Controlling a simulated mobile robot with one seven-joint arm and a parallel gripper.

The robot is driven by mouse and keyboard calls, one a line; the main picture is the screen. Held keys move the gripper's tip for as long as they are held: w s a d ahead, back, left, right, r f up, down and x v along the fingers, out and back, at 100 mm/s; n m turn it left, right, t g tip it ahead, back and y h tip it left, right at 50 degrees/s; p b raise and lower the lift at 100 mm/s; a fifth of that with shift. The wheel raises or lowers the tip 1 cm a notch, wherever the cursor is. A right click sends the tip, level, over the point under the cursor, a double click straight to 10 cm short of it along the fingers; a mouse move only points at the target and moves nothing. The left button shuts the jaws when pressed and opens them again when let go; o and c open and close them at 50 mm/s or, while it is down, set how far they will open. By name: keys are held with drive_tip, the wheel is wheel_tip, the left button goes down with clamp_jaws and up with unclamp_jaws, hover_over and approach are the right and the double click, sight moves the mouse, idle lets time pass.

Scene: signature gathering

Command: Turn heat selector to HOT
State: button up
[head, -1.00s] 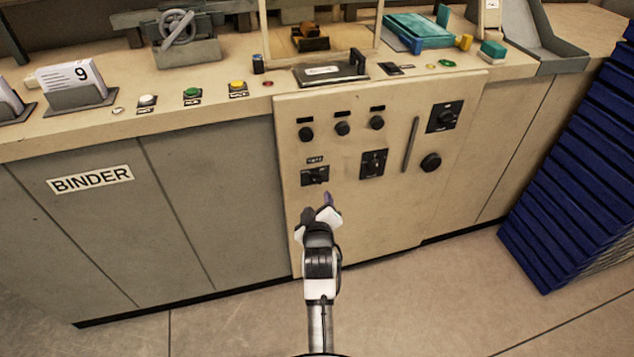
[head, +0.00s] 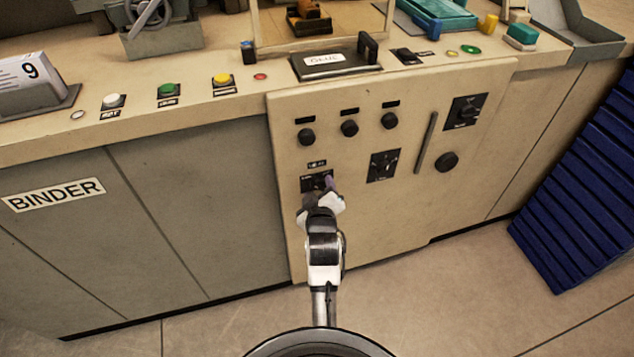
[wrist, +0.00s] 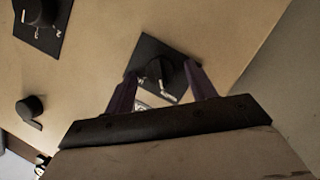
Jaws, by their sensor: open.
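The control panel (head: 400,215) is the cream front of the binder machine. A selector on a black plate (head: 309,182), with a small label above it, sits at the panel's lower left. My gripper (head: 322,187) is right at this selector and partly hides it in the head view. In the wrist view, the black selector knob (wrist: 160,70) stands between the two open purple fingers of my gripper (wrist: 160,84). I cannot tell whether the fingers touch the knob. Its plate markings are too small to read, so its setting is unclear.
A second black-plated selector (head: 383,166) is to the right, with another (head: 465,111) at the upper right. Three round knobs (head: 349,129) run above. A slot (head: 426,142) and round knob (head: 446,162) are nearby.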

drive_tip(key=shift+w, duration=0.25)
drive_tip(key=shift+s, duration=0.1)
drive_tip(key=c, duration=1)
